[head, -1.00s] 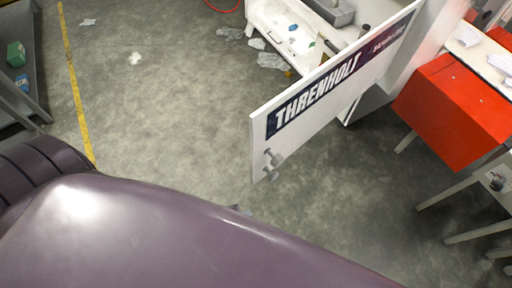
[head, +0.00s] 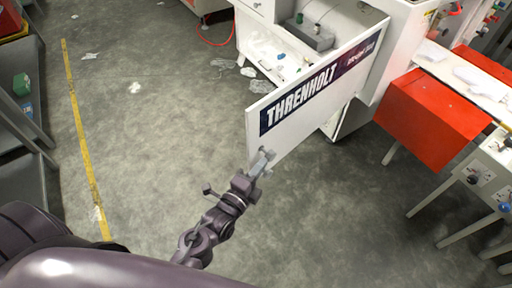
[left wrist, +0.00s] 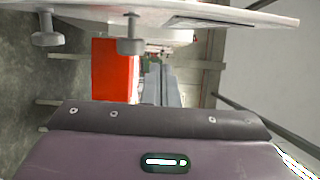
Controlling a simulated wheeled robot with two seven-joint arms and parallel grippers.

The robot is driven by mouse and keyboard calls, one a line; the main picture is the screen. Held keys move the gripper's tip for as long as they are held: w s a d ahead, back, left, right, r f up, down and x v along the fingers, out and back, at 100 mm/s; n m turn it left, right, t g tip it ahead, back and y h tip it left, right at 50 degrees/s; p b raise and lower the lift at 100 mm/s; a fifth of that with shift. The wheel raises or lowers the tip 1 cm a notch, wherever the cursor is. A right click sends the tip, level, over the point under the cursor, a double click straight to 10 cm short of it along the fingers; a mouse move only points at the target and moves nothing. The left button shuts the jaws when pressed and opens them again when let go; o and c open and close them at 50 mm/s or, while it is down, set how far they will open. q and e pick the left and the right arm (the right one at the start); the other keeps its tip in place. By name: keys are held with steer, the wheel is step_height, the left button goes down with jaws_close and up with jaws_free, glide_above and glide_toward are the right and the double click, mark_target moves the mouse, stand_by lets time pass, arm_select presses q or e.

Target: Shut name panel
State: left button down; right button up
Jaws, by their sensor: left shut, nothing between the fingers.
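The name panel (head: 318,92) is a white door with a dark "THRENHOLT" label, and it stands swung open from the white machine in the head view. A grey handle with two knobs sits near its free lower corner. In the left wrist view the panel (left wrist: 225,14) runs along the top edge, with the two knobs (left wrist: 130,40) hanging from it. My left gripper (head: 261,163) is shut and empty, its tips at the handle and partly covering it. I cannot tell whether they touch. In the left wrist view its grey fingers (left wrist: 162,88) point past the knobs. My right gripper is not in view.
The white machine (head: 405,45) has an open bay with a grey box (head: 308,36). A red cabinet (head: 430,106) and a white-topped workbench stand to the right. Scraps and a yellow line (head: 82,140) lie on the floor. The floor left of the panel is mostly clear.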

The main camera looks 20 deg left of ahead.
mark_target(256, 150)
arm_select(q)
steer(key=x, duration=0.1)
steer(key=p+x, duration=0.1)
steer(key=x, duration=0.1)
steer(key=shift+w+d+r, duration=0.15)
steer(key=shift+w+r, duration=0.1)
steer(key=shift+w, duration=0.05)
steer(key=a, duration=0.1)
steer(key=w+a+p, duration=0.1)
steer(key=a, duration=0.1)
steer(key=shift+w+a+f, duration=0.25)
steer(key=shift+a, duration=0.15)
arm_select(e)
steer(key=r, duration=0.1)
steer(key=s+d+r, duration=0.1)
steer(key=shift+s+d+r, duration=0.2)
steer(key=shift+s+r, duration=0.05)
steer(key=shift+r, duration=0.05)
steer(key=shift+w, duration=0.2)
